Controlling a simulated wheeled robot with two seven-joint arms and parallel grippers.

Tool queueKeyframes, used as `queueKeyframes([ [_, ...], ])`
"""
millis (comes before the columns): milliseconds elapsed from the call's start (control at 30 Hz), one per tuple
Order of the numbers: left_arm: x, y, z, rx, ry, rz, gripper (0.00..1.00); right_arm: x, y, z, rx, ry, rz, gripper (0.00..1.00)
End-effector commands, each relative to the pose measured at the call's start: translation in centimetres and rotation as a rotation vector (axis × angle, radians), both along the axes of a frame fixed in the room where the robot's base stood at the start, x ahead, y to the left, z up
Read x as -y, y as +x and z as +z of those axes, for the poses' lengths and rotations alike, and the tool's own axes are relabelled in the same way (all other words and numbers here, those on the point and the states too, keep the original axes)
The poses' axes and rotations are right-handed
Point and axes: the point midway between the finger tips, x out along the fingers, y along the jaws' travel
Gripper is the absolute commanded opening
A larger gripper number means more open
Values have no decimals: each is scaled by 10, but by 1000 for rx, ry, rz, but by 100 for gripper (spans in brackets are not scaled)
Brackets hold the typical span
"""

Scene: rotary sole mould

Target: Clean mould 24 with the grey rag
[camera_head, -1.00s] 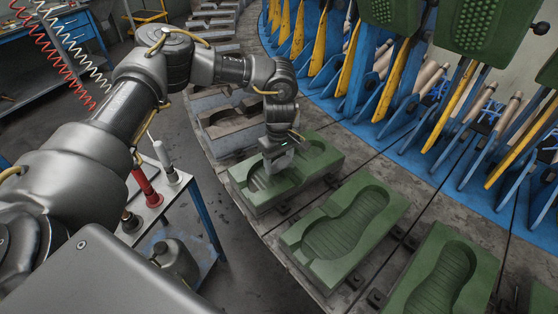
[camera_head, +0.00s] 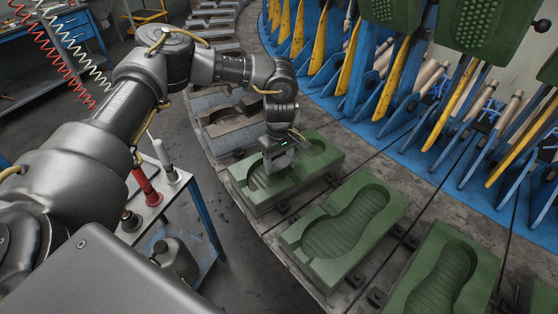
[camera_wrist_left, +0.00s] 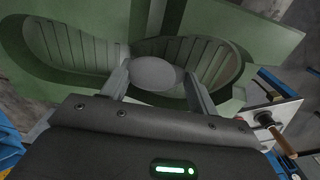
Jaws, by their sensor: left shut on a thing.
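A green mould (camera_head: 318,152) with a sole-shaped, ribbed cavity lies on the rotary table below my left gripper (camera_head: 270,174). No number can be read on it. The gripper points down into the near-left end of the cavity. In the left wrist view the two fingers (camera_wrist_left: 157,88) are shut on a rounded grey rag (camera_wrist_left: 153,73), which sits over the ribbed cavity of the green mould (camera_wrist_left: 100,15). Whether the rag touches the cavity floor cannot be told. The rag is mostly hidden by the gripper in the head view. My right gripper is out of view.
More green moulds (camera_head: 378,190) (camera_head: 473,262) lie to the right, and a grey mould (camera_head: 226,128) lies behind. Blue and yellow press arms (camera_head: 345,80) stand at the back right. A small trolley (camera_head: 200,205) with a red bottle (camera_head: 146,187) stands on the left.

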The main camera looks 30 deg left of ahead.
Motion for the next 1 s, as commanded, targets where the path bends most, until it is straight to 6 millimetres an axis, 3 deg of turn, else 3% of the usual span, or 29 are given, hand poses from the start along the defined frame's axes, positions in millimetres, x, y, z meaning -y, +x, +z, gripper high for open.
queueKeyframes([
  [167, 1, 2, -2, 1, 0, 0, 30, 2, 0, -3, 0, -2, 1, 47],
  [733, 25, 53, -3, 2, 1, 1, 30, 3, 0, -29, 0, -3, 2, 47],
  [1000, 28, 58, -1, 0, 0, 0, 30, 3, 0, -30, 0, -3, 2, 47],
])
